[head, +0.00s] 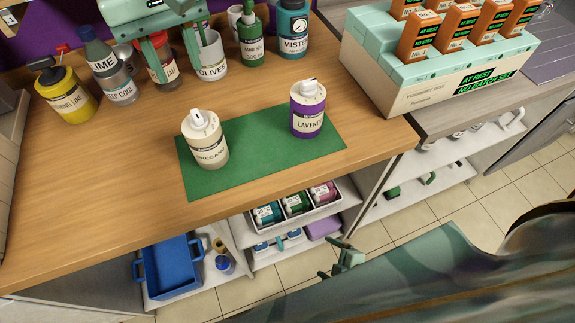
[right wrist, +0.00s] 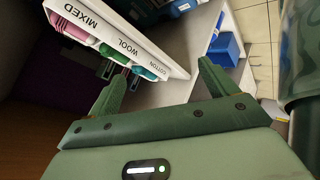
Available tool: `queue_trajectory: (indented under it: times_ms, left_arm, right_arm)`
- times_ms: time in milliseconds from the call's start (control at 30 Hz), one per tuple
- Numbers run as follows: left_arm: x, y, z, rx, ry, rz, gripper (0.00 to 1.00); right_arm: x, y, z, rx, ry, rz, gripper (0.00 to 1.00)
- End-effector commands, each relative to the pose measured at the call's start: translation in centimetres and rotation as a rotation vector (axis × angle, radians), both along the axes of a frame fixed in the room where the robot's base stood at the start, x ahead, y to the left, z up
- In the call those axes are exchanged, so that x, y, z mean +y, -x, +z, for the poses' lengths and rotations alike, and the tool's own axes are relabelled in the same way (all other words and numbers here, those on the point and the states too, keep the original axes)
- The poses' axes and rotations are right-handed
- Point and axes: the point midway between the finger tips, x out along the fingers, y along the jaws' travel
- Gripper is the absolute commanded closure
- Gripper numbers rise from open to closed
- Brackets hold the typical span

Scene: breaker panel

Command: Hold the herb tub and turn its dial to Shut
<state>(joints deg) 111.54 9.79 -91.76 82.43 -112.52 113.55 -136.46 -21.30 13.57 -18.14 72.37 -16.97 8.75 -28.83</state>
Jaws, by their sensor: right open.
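A cream tub labelled OREGANO (head: 206,141) stands upright on the left of a green mat (head: 252,150). A purple and white tub labelled LAVENDER (head: 307,110) stands upright on the mat's right. Each has a white dial on top; the dial markings are too small to read. My left gripper (head: 178,58) is open, its fingers spread near the jars at the back left, away from both tubs. My right gripper (head: 328,258) is open and empty, low in front of the counter. In the right wrist view its fingers (right wrist: 160,72) point toward the shelf below.
Bottles and jars, including the OLIVES jar (head: 212,57) and MISTER bottle (head: 292,35), line the counter's back. A teal box with orange blocks (head: 430,75) stands right. Below are a blue crate (head: 172,268) and a tray of labelled rolls (head: 318,206). The counter's front left is clear.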

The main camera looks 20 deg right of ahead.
Motion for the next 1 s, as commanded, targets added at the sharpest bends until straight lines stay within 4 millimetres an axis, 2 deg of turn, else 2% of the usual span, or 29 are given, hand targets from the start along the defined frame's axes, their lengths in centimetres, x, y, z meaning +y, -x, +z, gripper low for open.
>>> queue_trajectory:
  times_ms: [33, 100, 167, 200, 333, 467, 533, 600, 633, 667, 700, 800, 900, 1000]
  left_arm:
    - [0.0, 0.0, 0.0, 0.000, 0.000, 0.000, 0.64]
    - [0.0, 0.0, 0.0, 0.000, 0.000, 0.000, 0.64]
    - [0.0, 0.0, 0.0, 0.000, 0.000, 0.000, 0.64]
    - [0.0, 0.0, 0.0, 0.000, 0.000, 0.000, 0.64]
    - [0.0, 0.0, 0.0, 0.000, 0.000, 0.000, 0.64]
    - [0.0, 0.0, 0.0, 0.000, 0.000, 0.000, 0.64]
    - [0.0, 0.0, 0.0, 0.000, 0.000, 0.000, 0.64]
    - [0.0, 0.0, 0.0, 0.000, 0.000, 0.000, 0.64]
    - [0.0, 0.0, 0.0, 0.000, 0.000, 0.000, 0.64]
    - [0.0, 0.0, 0.0, 0.000, 0.000, 0.000, 0.64]
    - [0.0, 0.0, 0.0, 0.000, 0.000, 0.000, 0.64]
    - [0.0, 0.0, 0.0, 0.000, 0.000, 0.000, 0.64]
    - [0.0, 0.0, 0.0, 0.000, 0.000, 0.000, 0.64]
    - [0.0, 0.0, 0.0, 0.000, 0.000, 0.000, 0.64]
  right_arm:
    - [1.9, -1.5, 2.5, -0.091, -0.011, 0.061, 0.15]
    - [4.7, -3.1, 6.4, -0.229, -0.021, 0.148, 0.15]
    - [6.9, -4.2, 9.9, -0.347, -0.028, 0.216, 0.15]
    - [8.3, -4.7, 12.4, -0.428, -0.032, 0.257, 0.15]
    - [12.4, -5.4, 20.8, -0.695, -0.044, 0.368, 0.15]
    - [15.4, -4.6, 29.7, -0.970, -0.047, 0.445, 0.15]
    - [17.0, -4.6, 34.5, -1.158, 0.073, 0.504, 0.15]
    - [18.3, -6.1, 37.4, -1.335, 0.414, 0.589, 0.15]
    - [18.5, -6.7, 38.3, -1.399, 0.582, 0.624, 0.15]
    - [17.7, -7.5, 38.6, -1.460, 0.784, 0.672, 0.15]
    - [16.1, -8.1, 37.9, -1.496, 0.972, 0.735, 0.15]
    - [12.6, -9.4, 36.8, -1.547, 1.295, 0.858, 0.15]
    - [10.1, -10.4, 36.4, -1.573, 1.534, 0.949, 0.15]
    - [8.6, -11.1, 36.3, -1.582, 1.681, 1.004, 0.15]
